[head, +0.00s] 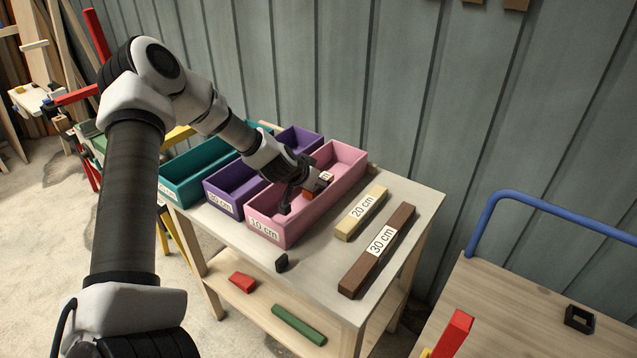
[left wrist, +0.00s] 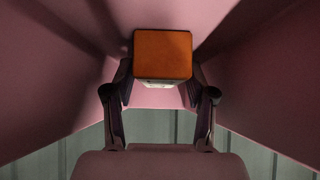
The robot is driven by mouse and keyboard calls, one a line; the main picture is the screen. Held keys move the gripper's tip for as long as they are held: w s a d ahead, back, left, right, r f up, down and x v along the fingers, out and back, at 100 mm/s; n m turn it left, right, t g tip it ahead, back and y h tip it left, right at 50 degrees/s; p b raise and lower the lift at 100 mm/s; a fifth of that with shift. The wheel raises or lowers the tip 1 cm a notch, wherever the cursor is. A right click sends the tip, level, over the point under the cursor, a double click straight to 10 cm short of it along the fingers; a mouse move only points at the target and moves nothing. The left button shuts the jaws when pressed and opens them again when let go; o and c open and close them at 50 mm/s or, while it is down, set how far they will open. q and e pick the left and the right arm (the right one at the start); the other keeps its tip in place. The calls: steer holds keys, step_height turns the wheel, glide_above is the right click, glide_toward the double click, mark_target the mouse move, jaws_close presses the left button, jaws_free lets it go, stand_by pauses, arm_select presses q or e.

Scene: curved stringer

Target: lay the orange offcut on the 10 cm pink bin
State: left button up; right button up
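The orange offcut (head: 308,194) is a small block with a white label, inside the pink bin (head: 263,233) labelled 10 cm. My left gripper (head: 303,191) reaches down into this bin. In the left wrist view, the offcut (left wrist: 163,54) sits between the fingertips of my left gripper (left wrist: 162,75), with a finger against each side. The pink bin walls (left wrist: 50,75) rise on both sides of it. The contact between the offcut and the bin floor is hidden. My right gripper is not in view.
A purple bin (head: 217,203) and a teal bin (head: 180,185) stand left of the pink bin. A 20 cm beige bar (head: 374,198) and a 30 cm brown bar (head: 365,270) lie at right. Red (head: 242,283) and green (head: 298,325) pieces lie on the lower shelf.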

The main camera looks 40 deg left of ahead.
arm_select(q)
steer(key=shift+r, duration=0.3)
steer(key=p+v, duration=1.2)
steer(key=shift+f, duration=0.1)
